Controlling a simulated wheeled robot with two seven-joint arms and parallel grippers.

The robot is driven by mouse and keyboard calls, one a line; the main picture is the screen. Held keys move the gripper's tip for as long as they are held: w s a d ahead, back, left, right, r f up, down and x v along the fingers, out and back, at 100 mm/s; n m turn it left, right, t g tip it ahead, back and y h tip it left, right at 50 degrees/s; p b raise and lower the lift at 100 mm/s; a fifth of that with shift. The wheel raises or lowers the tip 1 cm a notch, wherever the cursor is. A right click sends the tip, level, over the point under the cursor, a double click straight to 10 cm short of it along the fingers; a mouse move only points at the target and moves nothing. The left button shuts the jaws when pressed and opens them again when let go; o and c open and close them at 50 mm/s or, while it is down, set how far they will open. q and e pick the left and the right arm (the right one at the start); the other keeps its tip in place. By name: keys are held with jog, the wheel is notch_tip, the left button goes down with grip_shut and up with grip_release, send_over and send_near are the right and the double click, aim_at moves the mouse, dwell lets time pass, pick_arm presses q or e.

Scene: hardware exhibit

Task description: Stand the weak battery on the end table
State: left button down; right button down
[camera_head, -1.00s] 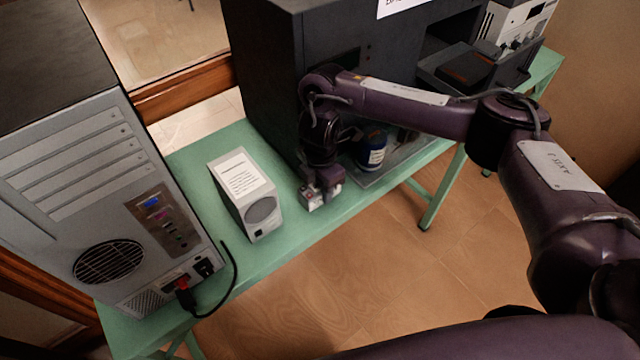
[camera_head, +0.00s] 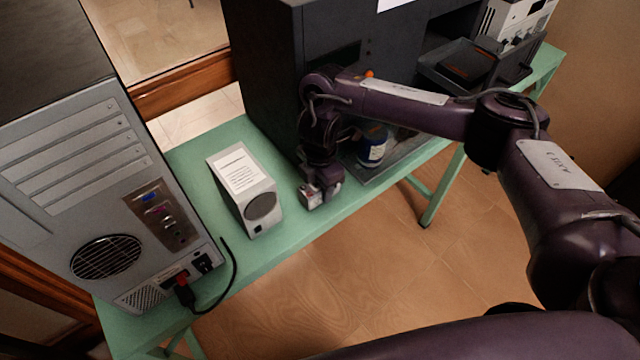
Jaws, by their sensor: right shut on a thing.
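My right gripper (camera_head: 320,192) points down at the front part of the green table (camera_head: 290,234), between a small grey-white box and a dark cabinet. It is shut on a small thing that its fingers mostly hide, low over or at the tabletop. I cannot tell whether this is the weak battery, nor whether it touches the table. No other battery can be made out clearly. My left gripper is not in view.
The grey-white box (camera_head: 262,207) stands left of my right gripper. A grey computer case (camera_head: 60,215) with a black cable is farther left. The dark cabinet (camera_head: 265,75) stands behind. A blue labelled jar (camera_head: 372,152) stands right of the gripper. The front table strip is clear.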

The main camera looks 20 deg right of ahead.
jog(key=shift+f, duration=0.15)
jog(key=c, duration=0.8)
grip_release()
jog(key=shift+o, duration=0.2)
